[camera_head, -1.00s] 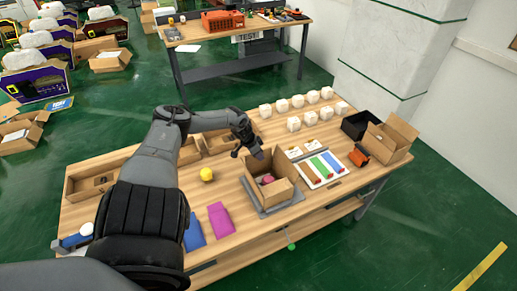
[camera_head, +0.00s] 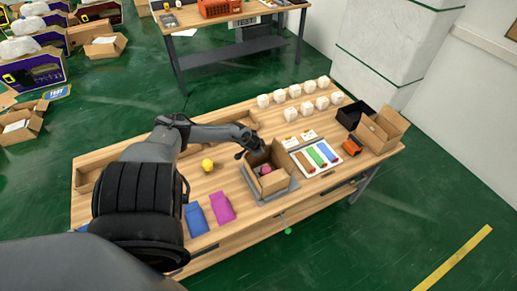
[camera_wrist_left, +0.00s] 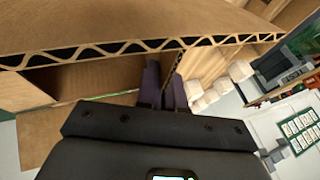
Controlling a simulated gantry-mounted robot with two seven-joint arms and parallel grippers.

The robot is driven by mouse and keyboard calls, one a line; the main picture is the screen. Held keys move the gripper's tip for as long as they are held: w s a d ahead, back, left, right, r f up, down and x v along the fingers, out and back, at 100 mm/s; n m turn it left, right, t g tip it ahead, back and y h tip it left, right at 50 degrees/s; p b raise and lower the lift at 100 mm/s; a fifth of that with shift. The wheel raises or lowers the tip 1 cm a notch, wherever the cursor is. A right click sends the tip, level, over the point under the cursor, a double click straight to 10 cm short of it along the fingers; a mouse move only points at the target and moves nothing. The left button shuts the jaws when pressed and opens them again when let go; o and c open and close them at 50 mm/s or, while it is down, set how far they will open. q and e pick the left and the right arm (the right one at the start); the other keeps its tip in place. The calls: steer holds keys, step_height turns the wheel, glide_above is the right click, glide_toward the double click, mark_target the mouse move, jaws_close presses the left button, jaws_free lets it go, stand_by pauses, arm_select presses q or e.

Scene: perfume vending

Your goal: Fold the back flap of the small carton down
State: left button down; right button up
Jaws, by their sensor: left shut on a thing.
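The small open carton (camera_head: 271,183) stands on a grey plate on the wooden table, with a pink-red item (camera_head: 265,169) inside. My left gripper (camera_head: 253,151) is at the carton's back edge. In the left wrist view, the gripper fingers (camera_wrist_left: 163,88) are close together, with a thin cardboard edge, apparently the back flap (camera_wrist_left: 173,68), between them. A long corrugated cardboard edge (camera_wrist_left: 90,50) crosses close above the fingers. The gripper partly hides the flap in the head view, so its exact angle is unclear. My right gripper is not in view.
A tray with coloured strips (camera_head: 318,156) lies right of the carton. Several white cubes (camera_head: 308,103) stand behind. A yellow ball (camera_head: 207,164), a blue pouch (camera_head: 195,219) and a pink pouch (camera_head: 222,208) lie left. Another open box (camera_head: 379,134) stands at the right end.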

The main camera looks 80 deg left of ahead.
arm_select(q)
steer(key=c, duration=1.3)
jaws_free()
steer(key=shift+c, duration=0.2)
steer(key=shift+s+d+r+p, duration=0.2)
steer(key=shift+r+p, duration=0.1)
steer(key=shift+r, duration=0.15)
steer(key=p+v, duration=0.4)
steer(key=v, duration=0.5)
steer(key=shift+d+r, duration=0.2)
steer(key=shift+r, duration=0.1)
